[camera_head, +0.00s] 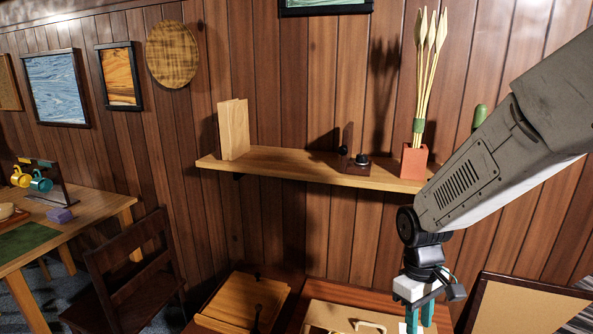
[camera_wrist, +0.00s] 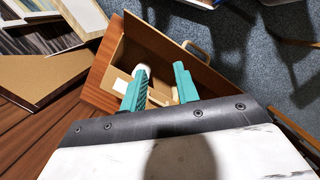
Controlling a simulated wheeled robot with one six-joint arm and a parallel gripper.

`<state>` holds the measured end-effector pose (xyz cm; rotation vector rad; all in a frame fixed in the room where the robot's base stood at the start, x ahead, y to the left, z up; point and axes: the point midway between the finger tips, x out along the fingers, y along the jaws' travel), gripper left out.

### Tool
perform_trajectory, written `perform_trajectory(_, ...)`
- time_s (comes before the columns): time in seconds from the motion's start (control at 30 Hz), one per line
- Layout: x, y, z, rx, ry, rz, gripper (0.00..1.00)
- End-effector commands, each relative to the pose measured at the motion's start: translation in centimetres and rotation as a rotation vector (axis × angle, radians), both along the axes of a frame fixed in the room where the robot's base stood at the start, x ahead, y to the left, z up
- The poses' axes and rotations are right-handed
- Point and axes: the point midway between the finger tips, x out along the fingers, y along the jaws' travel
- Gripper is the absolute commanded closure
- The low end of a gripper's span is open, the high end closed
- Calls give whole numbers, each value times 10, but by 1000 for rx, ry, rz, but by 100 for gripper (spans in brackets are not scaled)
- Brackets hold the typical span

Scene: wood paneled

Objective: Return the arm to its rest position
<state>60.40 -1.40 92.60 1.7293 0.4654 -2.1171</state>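My arm (camera_head: 505,150) reaches in from the upper right and bends down at the wrist, in front of the right end of the wall shelf. My gripper (camera_head: 419,318) points down at the bottom edge of the head view, over a wooden cabinet. Its teal fingers also show in the wrist view (camera_wrist: 160,74), apart, with nothing visible held between them. Beyond the fingers is an open wooden drawer (camera_wrist: 165,42) with a handle. A pale item (camera_wrist: 121,86) and a white rounded item lie inside, partly hidden by the fingers.
A wall shelf (camera_head: 300,165) holds a wooden block, a small dark stand and a red vase (camera_head: 414,161) with tall stems, close to my arm. A chair (camera_head: 133,275) and table (camera_head: 95,215) stand left. A framed board (camera_head: 525,308) leans at lower right.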

Motion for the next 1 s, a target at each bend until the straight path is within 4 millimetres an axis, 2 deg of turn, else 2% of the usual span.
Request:
perform_trajectory(0.03,-14,-2,21,-6,-10,-58,69)
perform_trajectory(0.1,-35,-5,44,-15,-11,-139,69)
perform_trajectory(0.3,-94,-9,98,-22,-40,-331,69)
perform_trajectory(0.5,-147,-12,135,-5,-109,-460,69)
perform_trajectory(0.6,-167,-13,148,12,-162,-485,69)
perform_trajectory(0.8,-182,-15,166,44,-274,-495,69)
perform_trajectory(1.0,-185,-17,173,52,-312,-499,69)
